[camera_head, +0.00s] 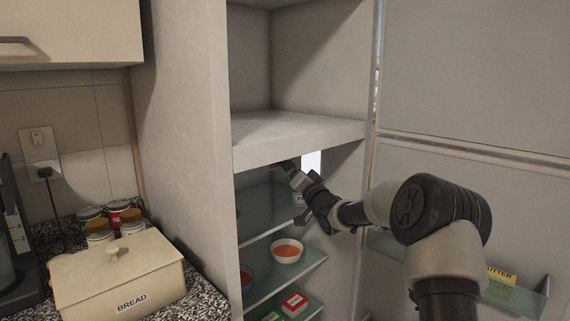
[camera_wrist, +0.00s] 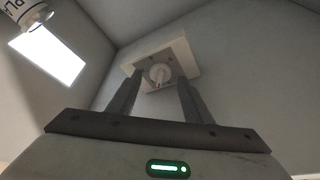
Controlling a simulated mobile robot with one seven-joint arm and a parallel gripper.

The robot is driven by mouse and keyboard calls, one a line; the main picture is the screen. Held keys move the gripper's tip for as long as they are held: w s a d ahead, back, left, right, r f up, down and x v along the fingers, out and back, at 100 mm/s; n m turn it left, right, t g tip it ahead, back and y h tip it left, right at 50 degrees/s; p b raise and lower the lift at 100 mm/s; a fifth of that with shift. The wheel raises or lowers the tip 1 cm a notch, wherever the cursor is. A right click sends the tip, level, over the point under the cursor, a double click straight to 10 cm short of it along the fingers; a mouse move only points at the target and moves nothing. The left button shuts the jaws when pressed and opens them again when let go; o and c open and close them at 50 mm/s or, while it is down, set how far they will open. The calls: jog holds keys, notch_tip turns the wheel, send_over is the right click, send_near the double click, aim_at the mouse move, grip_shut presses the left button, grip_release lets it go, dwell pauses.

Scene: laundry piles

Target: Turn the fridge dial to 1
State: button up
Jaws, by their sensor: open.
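The fridge dial (camera_wrist: 160,72) is a small round white knob on a pale square plate, in the upper middle of the wrist view. I cannot read any numbers on it. My gripper (camera_wrist: 160,82) is open, with one dark finger on each side of the knob in the picture. I cannot tell whether the fingers touch the knob. In the head view my gripper (camera_head: 290,170) reaches into the upper part of the open fridge, and the dial cannot be made out there.
Glass shelves below hold a bowl of orange food (camera_head: 287,251) and a red box (camera_head: 295,301). A bright panel (camera_wrist: 47,55) and a labelled white container (camera_wrist: 25,12) show beside my gripper. The open fridge door is at right. A bread box (camera_head: 118,278) stands on the counter at left.

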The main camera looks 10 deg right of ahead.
jog(key=shift+w+a+r, duration=0.15)
jog(key=shift+w+a, duration=0.05)
jog(key=shift+w, duration=0.25)
jog(key=shift+c, duration=0.3)
jog(key=c, duration=1)
jog(key=shift+o, duration=0.2)
jog(key=shift+w+d+n+g+y+b, duration=0.1)
jog(key=shift+n+g+y+b, duration=0.2)
jog(key=shift+n+y+b, duration=1)
jog(key=shift+d+n+g+y+b, duration=0.1)
jog(key=shift+n+g+y, duration=0.3)
jog(key=shift+n, duration=1.75)
jog(key=shift+w+d+n+g+y+b, duration=0.15)
jog(key=shift+n+y+b, duration=0.65)
jog(key=shift+n, duration=0.95)
jog(key=shift+s+a+n, duration=0.1)
jog(key=shift+n, duration=0.2)
